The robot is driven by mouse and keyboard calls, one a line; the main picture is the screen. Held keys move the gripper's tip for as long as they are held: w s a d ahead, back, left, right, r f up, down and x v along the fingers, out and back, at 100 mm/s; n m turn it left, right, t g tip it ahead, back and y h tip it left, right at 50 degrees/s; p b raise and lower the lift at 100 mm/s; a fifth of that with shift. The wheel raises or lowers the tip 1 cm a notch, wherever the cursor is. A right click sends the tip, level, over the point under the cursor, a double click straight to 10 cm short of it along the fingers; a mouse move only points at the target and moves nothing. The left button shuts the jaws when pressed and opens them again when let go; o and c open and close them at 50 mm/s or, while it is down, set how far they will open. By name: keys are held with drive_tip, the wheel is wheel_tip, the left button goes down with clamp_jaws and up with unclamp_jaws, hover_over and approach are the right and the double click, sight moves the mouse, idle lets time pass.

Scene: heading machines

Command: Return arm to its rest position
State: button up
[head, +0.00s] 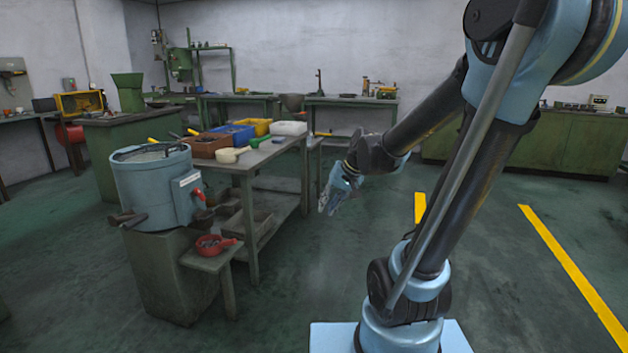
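My arm rises from its base at the lower right of the head view, goes up out of the picture's top right and comes back down to the middle. My gripper (328,200) hangs in free air near the middle, pointing down and to the left. It is small and seen from the side, so I cannot tell whether its fingers are open or shut. I see nothing held in it. It is apart from the workbench (250,168) on its left.
The bench bears several bins, a white tray (288,128) and a pale scoop (229,155). A blue-grey drum (155,195) stands on a green block at left, beside a low stand with a red pan (210,246). Yellow lines (572,272) mark the open floor at right.

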drive_tip(key=s+d+f+h, duration=0.2)
drive_tip(key=s+d+f, duration=0.1)
drive_tip(key=s+d, duration=0.4)
drive_tip(key=s+d+f+g+h, duration=0.1)
drive_tip(key=s+d+f+h, duration=0.1)
drive_tip(key=s+d+f, duration=0.2)
drive_tip(key=s+d, duration=0.3)
drive_tip(key=s, duration=0.5)
drive_tip(key=shift+s+d+h, duration=0.15)
drive_tip(key=shift+d+h, duration=0.05)
drive_tip(key=shift+h, duration=0.2)
drive_tip(key=shift+w+f+g, duration=0.15)
drive_tip(key=shift+w+g, duration=0.15)
drive_tip(key=shift+w, duration=0.2)
drive_tip(key=shift+c, duration=0.3)
